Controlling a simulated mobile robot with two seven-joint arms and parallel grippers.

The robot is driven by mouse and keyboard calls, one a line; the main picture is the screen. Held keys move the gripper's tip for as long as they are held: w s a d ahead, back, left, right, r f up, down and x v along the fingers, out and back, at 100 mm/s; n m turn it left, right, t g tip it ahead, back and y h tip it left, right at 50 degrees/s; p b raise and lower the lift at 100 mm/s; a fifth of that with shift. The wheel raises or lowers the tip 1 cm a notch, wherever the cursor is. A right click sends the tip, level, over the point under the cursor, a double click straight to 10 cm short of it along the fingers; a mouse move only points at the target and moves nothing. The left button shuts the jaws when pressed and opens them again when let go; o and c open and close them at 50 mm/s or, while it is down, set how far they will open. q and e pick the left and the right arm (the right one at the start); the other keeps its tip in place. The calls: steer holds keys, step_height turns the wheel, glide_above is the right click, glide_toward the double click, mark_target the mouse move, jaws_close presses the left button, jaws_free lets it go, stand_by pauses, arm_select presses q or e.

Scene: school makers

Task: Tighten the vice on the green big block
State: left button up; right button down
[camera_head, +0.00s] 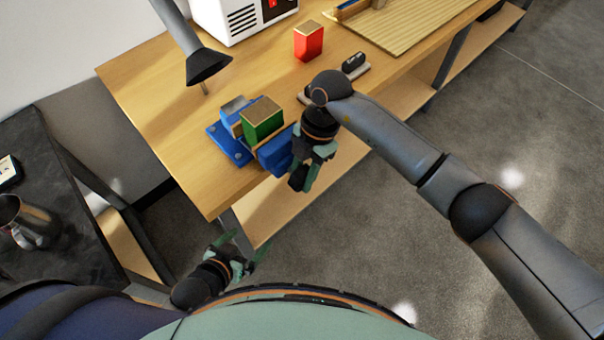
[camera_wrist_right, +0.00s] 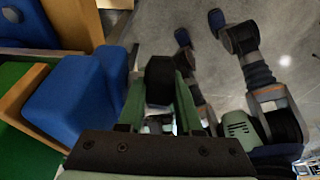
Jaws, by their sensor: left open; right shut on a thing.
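The green big block (camera_head: 262,124) stands in the blue vice (camera_head: 232,148) near the bench's front corner, between wood-faced jaws. Part of it also shows at the left of the right wrist view (camera_wrist_right: 18,115), beside the blue front jaw (camera_wrist_right: 75,98). My right gripper (camera_head: 306,176) is at the front side of the vice, past the bench edge. It is shut on a black part, apparently the vice handle (camera_wrist_right: 160,80), which sits between its green fingers. Any gap between block and jaws is hard to tell. My left gripper (camera_head: 242,256) is open and empty, low before the bench.
A red block (camera_head: 308,42) and a dark object on a small base (camera_head: 354,66) stand farther right on the bench (camera_head: 150,85). A lamp head (camera_head: 208,68) hangs behind the vice. A white machine (camera_head: 240,18) is at the back. A dark table with a metal mug (camera_head: 30,225) is left.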

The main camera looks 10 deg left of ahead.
arm_select(q)
steer(key=shift+f+b, duration=0.75)
steer(key=shift+f, duration=0.05)
arm_select(e)
steer(key=shift+w+f+g+y, duration=0.1)
steer(key=shift+g+y, duration=1)
steer(key=shift+g, duration=0.3)
steer(key=shift+d, duration=0.1)
arm_select(q)
steer(key=shift+d, duration=0.1)
arm_select(e)
steer(key=c, duration=0.9)
jaws_free()
steer(key=shift+o, duration=0.2)
arm_select(q)
steer(key=shift+d+f+b, duration=0.15)
steer(key=shift+f+b, duration=0.25)
steer(key=shift+b, duration=0.1)
arm_select(e)
steer(key=v, duration=1.2)
steer(key=shift+w+d, duration=0.2)
steer(key=shift+d, duration=0.05)
arm_select(q)
steer(key=shift+r, duration=0.1)
steer(key=shift+c, duration=0.2)
